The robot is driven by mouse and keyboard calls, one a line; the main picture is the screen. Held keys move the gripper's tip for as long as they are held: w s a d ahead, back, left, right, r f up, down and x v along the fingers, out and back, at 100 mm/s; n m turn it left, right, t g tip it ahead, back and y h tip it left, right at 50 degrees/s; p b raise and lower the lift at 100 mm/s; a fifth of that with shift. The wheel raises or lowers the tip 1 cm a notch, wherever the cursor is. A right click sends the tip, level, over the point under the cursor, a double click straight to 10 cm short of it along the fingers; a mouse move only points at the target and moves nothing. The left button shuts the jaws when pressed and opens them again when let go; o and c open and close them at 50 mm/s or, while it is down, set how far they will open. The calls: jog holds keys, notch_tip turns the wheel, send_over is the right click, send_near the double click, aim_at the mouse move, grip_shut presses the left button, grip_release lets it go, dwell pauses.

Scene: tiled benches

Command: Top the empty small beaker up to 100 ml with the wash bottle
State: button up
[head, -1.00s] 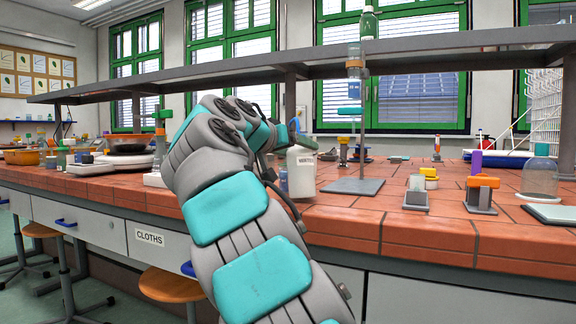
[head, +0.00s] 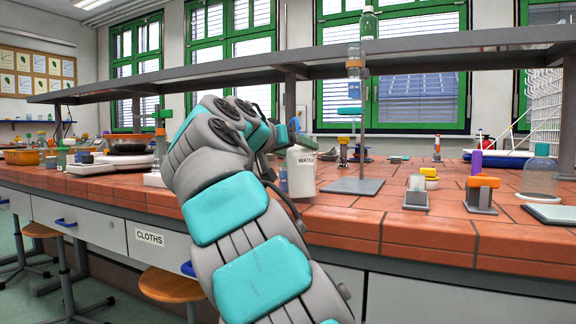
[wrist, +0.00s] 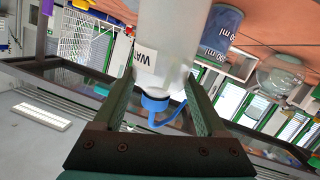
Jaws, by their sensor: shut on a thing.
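My gripper (wrist: 160,82) is shut on the wash bottle (wrist: 163,45), a whitish bottle with a blue cap and spout. In the head view a bluish vessel (head: 283,180) shows partly behind the arm. The liquid level cannot be read.
A stand (head: 356,186) with a clamped vessel is right of the bottle. A grey shelf (head: 430,62) runs above. The tiled bench front (head: 340,218) is clear.

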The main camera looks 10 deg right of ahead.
jog(key=shift+r+p, duration=1.15)
jog(key=shift+r, duration=0.05)
jog(key=shift+c, duration=0.7)
notch_tip(320, 180, up, 10)
jog(key=p, duration=0.9)
jog(key=shift+f, duration=0.1)
jog(key=shift+f, duration=0.1)
jog(key=shift+s+a+b, duration=0.1)
jog(key=shift+s+b, duration=0.05)
jog(key=shift+b, duration=0.3)
jog(key=shift+s+a+r+t+h+b, duration=0.25)
jog(key=shift+s+r+t+b, duration=0.15)
jog(key=shift+r+b, duration=0.15)
jog(key=shift+s+a+r+t+h+b, duration=0.15)
jog(key=shift+s+r+t+h+b, duration=0.1)
jog(key=shift+r+t+b, duration=0.25)
